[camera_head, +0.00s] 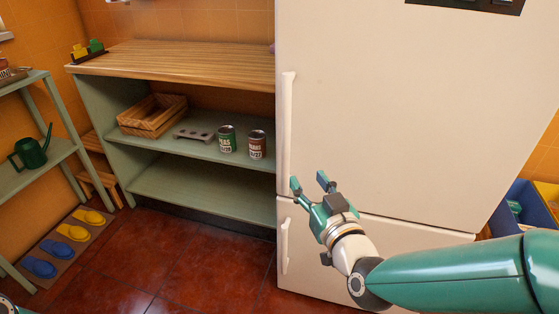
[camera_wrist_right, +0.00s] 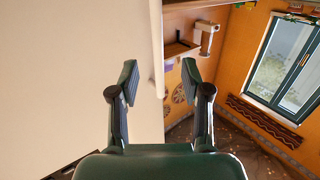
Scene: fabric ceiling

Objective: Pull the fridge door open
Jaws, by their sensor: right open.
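The cream fridge (camera_head: 400,110) stands at the right in the head view, and its upper and lower doors look shut. A long upright handle (camera_head: 287,130) runs along the left edge of the upper door. A shorter handle (camera_head: 284,245) is on the lower door. My right gripper (camera_head: 308,180) is open and empty near the lower end of the upper handle, with one finger overlapping that end in the picture. I cannot tell whether it touches. In the right wrist view the open fingers (camera_wrist_right: 160,78) point along the fridge's pale face (camera_wrist_right: 80,70). My left gripper is out of view.
A green shelf unit with a wooden top (camera_head: 180,60) stands left of the fridge, holding a crate (camera_head: 152,116) and two cans (camera_head: 227,139). A blue bin (camera_head: 520,205) is at the right. The tiled floor (camera_head: 200,255) before the shelf is clear.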

